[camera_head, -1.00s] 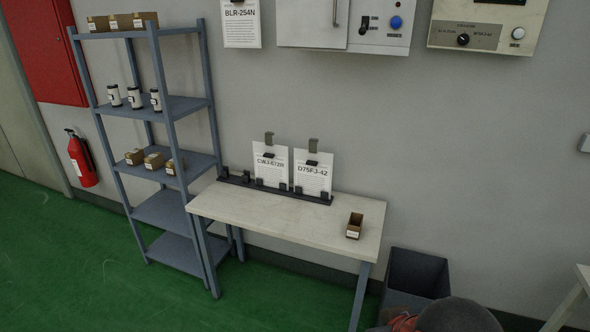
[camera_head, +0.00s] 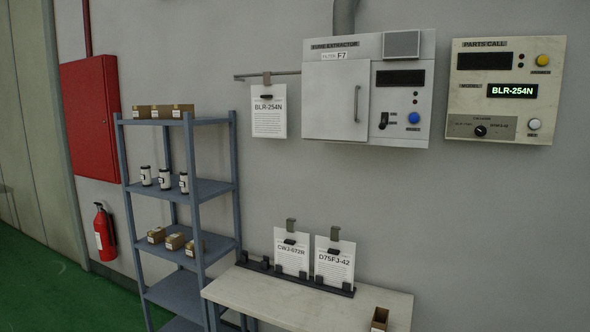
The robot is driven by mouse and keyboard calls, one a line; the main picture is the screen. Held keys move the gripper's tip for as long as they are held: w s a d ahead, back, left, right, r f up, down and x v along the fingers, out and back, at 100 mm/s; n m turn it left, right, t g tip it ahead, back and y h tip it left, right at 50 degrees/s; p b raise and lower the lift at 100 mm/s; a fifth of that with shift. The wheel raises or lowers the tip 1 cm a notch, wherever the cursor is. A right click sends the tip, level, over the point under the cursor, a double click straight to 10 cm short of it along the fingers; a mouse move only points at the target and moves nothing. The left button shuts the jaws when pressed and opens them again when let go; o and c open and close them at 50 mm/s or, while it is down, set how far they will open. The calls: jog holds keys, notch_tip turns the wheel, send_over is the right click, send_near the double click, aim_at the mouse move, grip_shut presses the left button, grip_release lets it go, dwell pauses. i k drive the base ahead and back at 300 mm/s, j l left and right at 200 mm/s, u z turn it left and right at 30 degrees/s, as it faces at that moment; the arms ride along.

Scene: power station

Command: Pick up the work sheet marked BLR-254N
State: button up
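The work sheet marked BLR-254N (camera_head: 269,118) is a white page hanging from a grey clip on a short wall rail (camera_head: 250,75), left of the fume extractor box. It hangs upright and nothing covers it. Two other sheets, CWJ-672R (camera_head: 291,258) and D75FJ-42 (camera_head: 334,264), stand in a dark rack (camera_head: 311,284) on the table, each with a clip at its top. My gripper does not show in the current view.
A table (camera_head: 262,296) with a small brown bin (camera_head: 379,319) stands below. A blue-grey shelf unit (camera_head: 205,190) with boxes and jars is at left, beside a fire extinguisher (camera_head: 104,233). A fume extractor (camera_head: 336,98) and a parts call panel (camera_head: 500,92), displaying BLR-254N, are on the wall.

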aim_at(268, 101)
jog(key=i+j+u, duration=0.1)
jog(key=i+j, duration=0.15)
jog(key=i, duration=0.15)
jog(key=i+j+u, duration=0.1)
jog(key=i, duration=0.3)
jog(key=i+j+u, duration=0.1)
jog(key=i+j, duration=0.2)
jog(key=i+j+u, duration=0.1)
jog(key=i, duration=0.4)
